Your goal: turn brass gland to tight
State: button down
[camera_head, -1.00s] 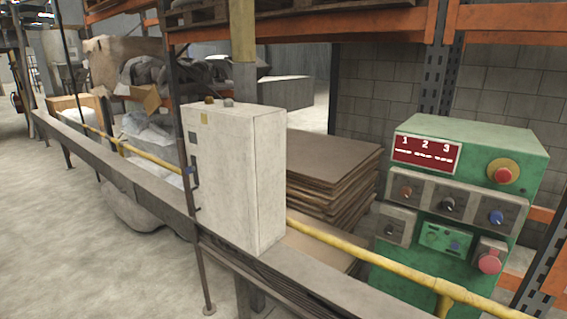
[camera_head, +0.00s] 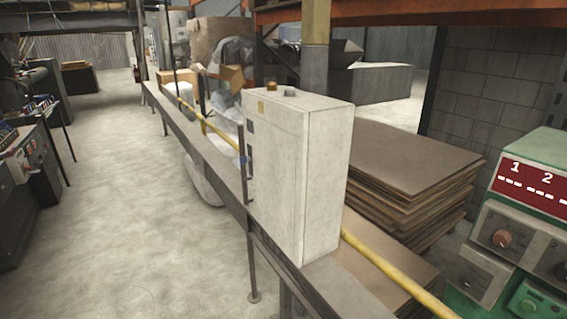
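A white cabinet (camera_head: 300,175) stands on the long grey beam in the middle of the view. On its top are a small brass-coloured fitting (camera_head: 271,86), which looks like the brass gland, and a grey fitting (camera_head: 290,93) to its right. Both stand upright and apart from each other. They are too small to tell how tight the brass one is. My gripper is not in view.
A yellow rail (camera_head: 395,272) and a long grey beam (camera_head: 205,150) run past the cabinet. Stacked brown sheets (camera_head: 410,165) lie behind it. A green control box (camera_head: 545,175) is cut off at right. Open floor (camera_head: 130,210) lies left, with machines (camera_head: 30,165) at the left edge.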

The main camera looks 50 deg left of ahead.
aim_at(272, 86)
jog(key=u, duration=0.55)
jog(key=i, duration=0.6)
jog(key=u, duration=0.7)
